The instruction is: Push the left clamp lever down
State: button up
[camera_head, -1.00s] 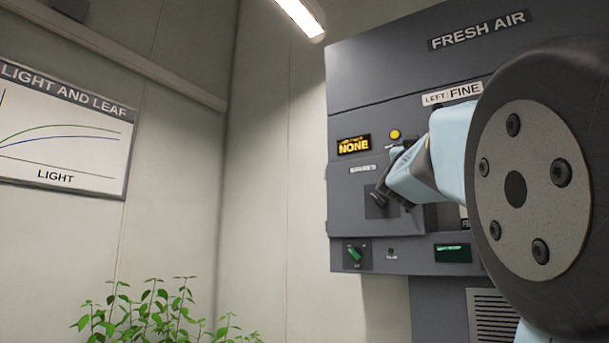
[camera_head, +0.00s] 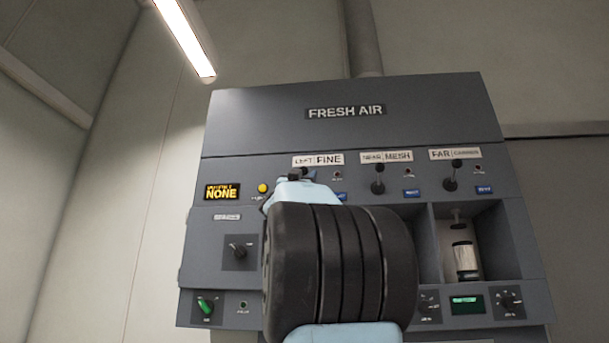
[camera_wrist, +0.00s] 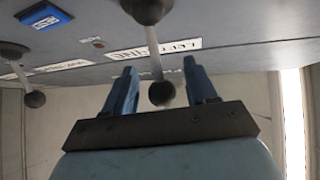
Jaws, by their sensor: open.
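The left clamp lever (camera_wrist: 161,93), a rod with a dark ball knob, stands out from the panel beside the LEFT FINE label in the wrist view. Its round pivot (camera_wrist: 148,8) is at the top edge of that upside-down view. My gripper (camera_wrist: 159,68) is open, with one blue finger on each side of the lever; I cannot tell whether either touches it. In the head view the LEFT FINE label (camera_head: 318,160) is visible, but my wrist and arm hide most of the lever and gripper below it.
The FRESH AIR cabinet (camera_head: 345,112) fills the middle of the head view. The near mesh lever (camera_head: 377,187) and far lever (camera_head: 450,184) stand to the right. A yellow button (camera_head: 263,188) and a display reading NONE (camera_head: 221,192) are to the left. A bay holds a white cartridge (camera_head: 465,257).

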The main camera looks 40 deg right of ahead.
jog(key=shift+x, duration=1.25)
jog(key=shift+c, duration=0.5)
grip_shut()
